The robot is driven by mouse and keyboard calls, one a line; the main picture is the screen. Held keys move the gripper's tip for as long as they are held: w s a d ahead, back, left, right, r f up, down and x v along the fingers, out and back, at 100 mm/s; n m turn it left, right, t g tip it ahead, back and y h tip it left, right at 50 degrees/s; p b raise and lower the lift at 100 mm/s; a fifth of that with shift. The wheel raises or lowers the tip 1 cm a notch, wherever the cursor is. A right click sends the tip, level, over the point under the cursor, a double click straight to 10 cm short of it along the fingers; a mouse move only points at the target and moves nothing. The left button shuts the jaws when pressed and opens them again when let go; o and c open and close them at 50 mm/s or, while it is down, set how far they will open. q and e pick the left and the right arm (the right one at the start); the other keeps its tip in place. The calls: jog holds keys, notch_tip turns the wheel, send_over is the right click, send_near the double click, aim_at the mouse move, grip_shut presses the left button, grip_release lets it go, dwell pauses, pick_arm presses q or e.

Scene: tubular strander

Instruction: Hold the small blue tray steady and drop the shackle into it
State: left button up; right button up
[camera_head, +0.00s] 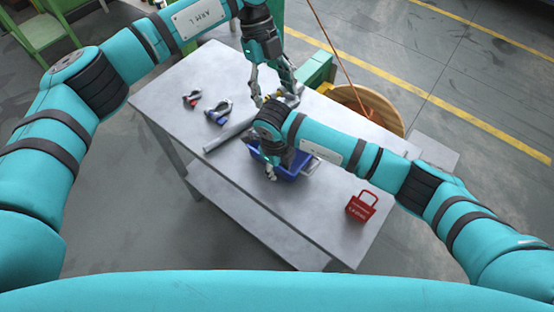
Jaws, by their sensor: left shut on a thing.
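The small blue tray (290,172) sits on the grey table, partly hidden under my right arm. My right gripper (270,170) points down at the tray's left side; its fingers look close to the wall, but I cannot tell if they are shut on it. My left gripper (276,97) is above the far part of the table, behind my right wrist. It is shut on a grey thing (291,98), apparently a shackle, mostly hidden by fingers and wrist. Two other shackles, one with a red pin (192,98) and one with a blue pin (219,113), lie to the left.
A grey bar (229,135) lies on the table (300,225) left of the tray. A wooden reel (366,106) stands beyond the far edge. The table's front part is clear.

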jog(key=shift+f, duration=0.15)
grip_shut()
dwell(0.4)
pick_arm(q)
notch_tip(320, 180, down, 8)
jog(key=shift+f, duration=0.2)
jog(key=o, duration=1.5)
jog(key=shift+r, duration=0.1)
